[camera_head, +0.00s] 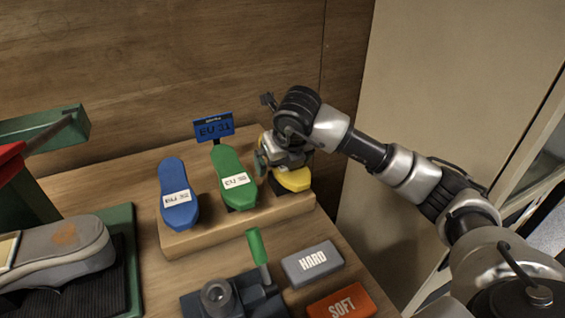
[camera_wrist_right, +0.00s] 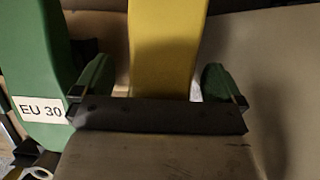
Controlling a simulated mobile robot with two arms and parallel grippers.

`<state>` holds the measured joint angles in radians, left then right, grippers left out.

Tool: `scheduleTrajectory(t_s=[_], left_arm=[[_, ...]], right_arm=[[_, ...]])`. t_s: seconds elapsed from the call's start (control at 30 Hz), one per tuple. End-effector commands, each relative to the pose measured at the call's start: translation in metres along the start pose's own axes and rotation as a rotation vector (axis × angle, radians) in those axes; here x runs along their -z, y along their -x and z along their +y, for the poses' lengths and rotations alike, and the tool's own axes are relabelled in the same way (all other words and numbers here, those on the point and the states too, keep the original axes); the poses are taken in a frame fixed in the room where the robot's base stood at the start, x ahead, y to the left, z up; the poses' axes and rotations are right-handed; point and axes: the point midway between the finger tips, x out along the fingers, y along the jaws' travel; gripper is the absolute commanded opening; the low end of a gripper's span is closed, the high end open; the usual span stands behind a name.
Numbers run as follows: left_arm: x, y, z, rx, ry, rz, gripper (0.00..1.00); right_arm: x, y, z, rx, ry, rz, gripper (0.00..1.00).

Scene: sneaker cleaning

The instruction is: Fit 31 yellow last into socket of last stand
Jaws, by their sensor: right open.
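The yellow last (camera_head: 294,180) stands at the right end of the wooden rack, its upper part hidden behind my right gripper (camera_head: 279,160). In the right wrist view the yellow last (camera_wrist_right: 168,45) rises between the two green fingertips of my right gripper (camera_wrist_right: 160,80). The jaws are open, one finger on each side, with a visible gap at least on the left. The last stand appears to be the dark fixture with a round grey socket (camera_head: 217,295) and a green-handled lever (camera_head: 257,246) at the front. My left gripper is out of view.
A green last (camera_head: 232,178) labelled EU 30 and a blue last (camera_head: 178,195) share the wooden rack (camera_head: 240,224). A blue EU 31 sign (camera_head: 214,128) stands behind. HARD (camera_head: 312,263) and SOFT (camera_head: 341,305) blocks lie front right. A grey sneaker (camera_head: 62,250) sits left.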

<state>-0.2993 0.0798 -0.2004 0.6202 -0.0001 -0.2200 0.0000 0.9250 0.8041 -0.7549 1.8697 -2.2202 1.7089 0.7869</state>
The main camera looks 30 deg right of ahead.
Motion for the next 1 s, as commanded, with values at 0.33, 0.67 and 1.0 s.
scheduleTrajectory(t_s=[0.33, 0.67, 1.0], left_arm=[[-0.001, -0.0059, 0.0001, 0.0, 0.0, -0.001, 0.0], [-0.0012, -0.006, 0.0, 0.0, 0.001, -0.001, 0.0], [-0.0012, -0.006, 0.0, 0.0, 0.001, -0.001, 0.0]], right_arm=[[0.0018, -0.004, -0.0002, 0.0, 0.0, 0.0, 1.0], [0.0017, -0.0038, -0.0002, 0.0, 0.0, 0.0, 1.0], [0.0017, -0.0038, -0.0002, 0.0, 0.0, 0.0, 0.48]])
